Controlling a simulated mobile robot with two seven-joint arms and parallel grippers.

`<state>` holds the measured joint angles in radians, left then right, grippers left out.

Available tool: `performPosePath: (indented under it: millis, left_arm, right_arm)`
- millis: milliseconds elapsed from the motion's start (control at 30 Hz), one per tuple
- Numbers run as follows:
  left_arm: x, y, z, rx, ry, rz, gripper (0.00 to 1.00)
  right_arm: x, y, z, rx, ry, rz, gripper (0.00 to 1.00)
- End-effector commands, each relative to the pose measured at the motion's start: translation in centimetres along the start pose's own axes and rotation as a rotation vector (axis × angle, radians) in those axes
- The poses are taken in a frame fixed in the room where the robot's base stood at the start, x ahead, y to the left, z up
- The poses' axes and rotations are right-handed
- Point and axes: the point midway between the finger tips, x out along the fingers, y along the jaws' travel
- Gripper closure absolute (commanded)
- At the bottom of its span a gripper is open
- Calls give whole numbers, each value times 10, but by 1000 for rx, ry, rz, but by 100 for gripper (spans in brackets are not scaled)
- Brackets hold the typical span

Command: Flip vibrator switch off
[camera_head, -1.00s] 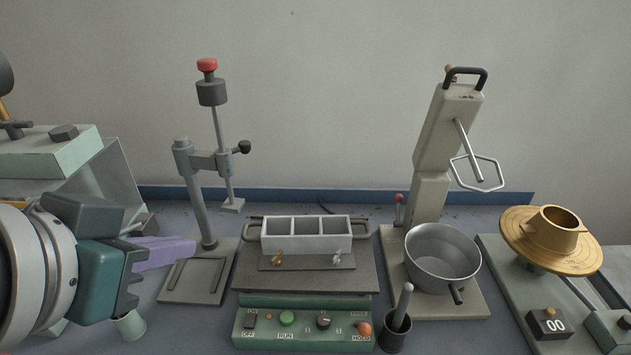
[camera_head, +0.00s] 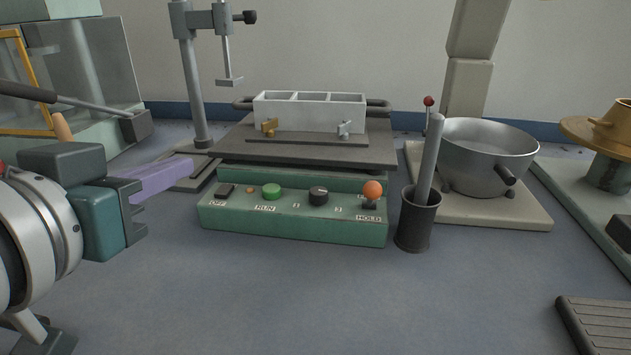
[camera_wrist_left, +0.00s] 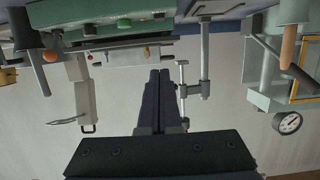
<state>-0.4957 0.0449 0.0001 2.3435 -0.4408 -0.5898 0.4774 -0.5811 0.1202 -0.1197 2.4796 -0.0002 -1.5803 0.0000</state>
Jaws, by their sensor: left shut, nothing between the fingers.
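The vibrator is a green control box (camera_head: 290,224) under a dark table plate (camera_head: 225,147). A small dark rocker switch (camera_head: 225,190) sits at the left end of its top face, with an OFF label below. I cannot tell its tilt. My left gripper (camera_head: 188,171) has purple fingers, closed and empty. In the head view the fingertips are just left of the box, near the switch in the picture but apart from it. In the left wrist view the closed fingers (camera_wrist_left: 158,85) point towards the upside-down bench, with the green box (camera_wrist_left: 115,30) at the top. My right gripper is not in view.
The box also carries a green RUN button (camera_head: 271,191), a black knob (camera_head: 318,196) and an orange-ball HOLD lever (camera_head: 372,190). A three-cell mould (camera_head: 310,112) sits on the plate. A dark cup with a rod (camera_head: 415,225) stands right. The front bench is clear.

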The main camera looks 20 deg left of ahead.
Motion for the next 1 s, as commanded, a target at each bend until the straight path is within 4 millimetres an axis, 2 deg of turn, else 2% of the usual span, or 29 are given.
performPosePath:
  millis: [400, 533, 667, 1000]
  left_arm:
    - [2, 0, 2, -1, 7, 1, 100]
    - [9, 0, 2, 0, 7, 2, 100]
    - [28, 0, 1, 1, 10, 1, 100]
    - [101, 0, 2, 1, 8, 0, 100]
  right_arm:
    - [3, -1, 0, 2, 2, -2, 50]
    - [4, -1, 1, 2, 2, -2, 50]
    - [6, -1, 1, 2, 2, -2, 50]
    - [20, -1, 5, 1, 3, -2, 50]
